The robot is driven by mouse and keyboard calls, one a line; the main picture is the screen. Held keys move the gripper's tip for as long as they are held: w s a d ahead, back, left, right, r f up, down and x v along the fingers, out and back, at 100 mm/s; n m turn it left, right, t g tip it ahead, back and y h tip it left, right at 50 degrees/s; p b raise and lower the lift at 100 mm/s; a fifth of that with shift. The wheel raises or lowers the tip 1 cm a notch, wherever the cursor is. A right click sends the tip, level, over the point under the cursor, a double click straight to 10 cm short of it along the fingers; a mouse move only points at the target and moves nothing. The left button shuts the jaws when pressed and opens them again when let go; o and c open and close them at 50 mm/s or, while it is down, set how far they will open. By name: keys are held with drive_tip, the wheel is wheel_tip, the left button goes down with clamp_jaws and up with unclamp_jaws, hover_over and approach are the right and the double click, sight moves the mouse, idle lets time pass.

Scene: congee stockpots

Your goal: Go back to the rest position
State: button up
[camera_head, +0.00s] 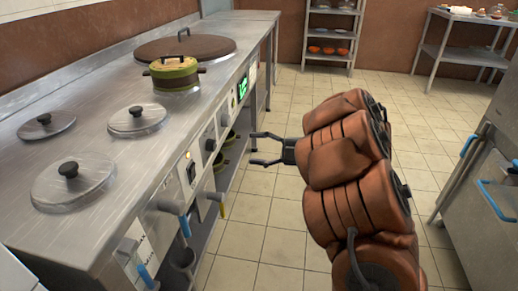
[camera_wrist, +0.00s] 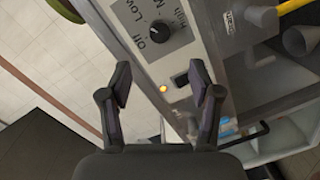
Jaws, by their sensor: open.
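My gripper (camera_head: 258,149) is open and empty, in the air over the tiled floor just right of the steel counter's front in the head view. In the wrist view my gripper (camera_wrist: 160,90) has its two fingers spread apart with nothing between them. Beyond them the counter's front panel (camera_wrist: 205,60) shows a round knob (camera_wrist: 159,31) marked High, Low and Off, and a lit orange lamp (camera_wrist: 163,88). The fingers look apart from the panel, though the exact gap is hard to tell.
The steel counter (camera_head: 100,85) carries several round lids and a green pot (camera_head: 174,72). Valve handles (camera_head: 183,222) stick out from its front. A shelf rack (camera_head: 331,33) and a side table (camera_head: 462,50) stand behind, a steel cabinet (camera_head: 480,190) at right. The floor (camera_head: 265,205) between is clear.

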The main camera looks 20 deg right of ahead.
drive_tip(key=shift+d, duration=0.1)
idle(0.4)
drive_tip(key=w+d+r+m+t+h+p, duration=0.25)
drive_tip(key=w+d+r+h+p, duration=0.2)
drive_tip(key=r, duration=0.35)
drive_tip(key=w+d+r+m+t+h+p, duration=0.2)
drive_tip(key=w+d+r+m+h+p, duration=0.15)
drive_tip(key=r+h+p, duration=0.35)
drive_tip(key=s+d+r+m+g+h+p, duration=0.1)
drive_tip(key=s+d+r+m+h+p, duration=0.3)
drive_tip(key=r, duration=0.3)
drive_tip(key=s+d+r+m+g+h+p, duration=0.1)
drive_tip(key=d+r+m+h+p, duration=0.2)
drive_tip(key=r+m+p, duration=0.35)
drive_tip(key=s+a+r+m+g+y+p, duration=0.1)
drive_tip(key=s+a+r+m+g+p, duration=0.1)
drive_tip(key=s+a+g+p, duration=0.3)
drive_tip(key=s+a+r+m+g+y+p, duration=0.2)
drive_tip(key=s+a+g+p, duration=0.3)
drive_tip(key=s+a, duration=0.6)
drive_tip(key=s+a+r+m+g+y+p, duration=0.2)
drive_tip(key=s+a+g+p, duration=0.3)
drive_tip(key=s, duration=1.7)
drive_tip(key=a+p, duration=0.3)
drive_tip(key=shift+a+r, duration=0.2)
drive_tip(key=shift+a, duration=0.2)
